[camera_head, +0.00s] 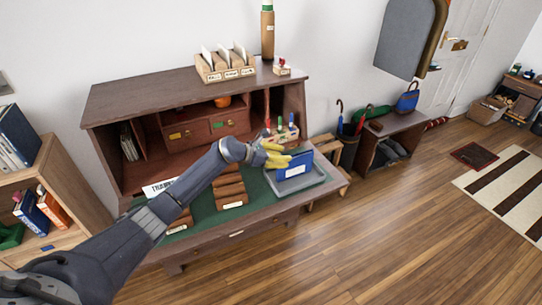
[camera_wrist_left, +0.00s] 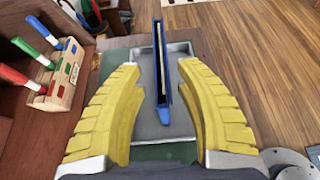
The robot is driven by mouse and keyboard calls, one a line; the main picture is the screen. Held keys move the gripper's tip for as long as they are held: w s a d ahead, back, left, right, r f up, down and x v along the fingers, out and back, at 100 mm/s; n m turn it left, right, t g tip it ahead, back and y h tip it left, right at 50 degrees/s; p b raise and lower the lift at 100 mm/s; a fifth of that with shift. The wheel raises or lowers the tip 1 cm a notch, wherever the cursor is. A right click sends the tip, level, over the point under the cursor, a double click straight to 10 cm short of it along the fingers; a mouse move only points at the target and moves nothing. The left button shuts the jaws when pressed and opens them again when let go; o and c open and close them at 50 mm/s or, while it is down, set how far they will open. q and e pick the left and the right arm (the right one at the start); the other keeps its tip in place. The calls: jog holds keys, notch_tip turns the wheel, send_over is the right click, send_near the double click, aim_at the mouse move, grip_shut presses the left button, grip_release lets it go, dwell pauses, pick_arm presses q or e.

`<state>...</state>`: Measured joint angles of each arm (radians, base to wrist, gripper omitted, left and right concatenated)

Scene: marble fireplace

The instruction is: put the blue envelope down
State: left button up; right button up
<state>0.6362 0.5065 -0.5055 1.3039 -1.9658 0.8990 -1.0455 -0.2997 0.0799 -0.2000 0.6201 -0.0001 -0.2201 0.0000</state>
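The blue envelope (camera_head: 297,163) stands on edge over the grey tray (camera_head: 318,182) at the right end of the desk. In the left wrist view the envelope (camera_wrist_left: 164,122) shows nearly edge-on, over the tray's floor (camera_wrist_left: 184,122). My left gripper (camera_head: 280,153) reaches in from the left, next to the envelope. Its yellow fingers (camera_wrist_left: 160,68) are apart, one on each side of the envelope, with a visible gap on both sides. Whether the envelope's lower edge rests on the tray is hard to tell. My right gripper is not in view.
A wooden holder (camera_wrist_left: 63,88) with red, green and blue-handled tools stands left of the fingers. Brown bundles (camera_head: 230,190) lie on the green desk mat. A card rack (camera_head: 224,66) stands on the desk's top. Open floor lies to the right.

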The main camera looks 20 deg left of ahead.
pick_arm(q)
jog(key=shift+v, duration=2.9)
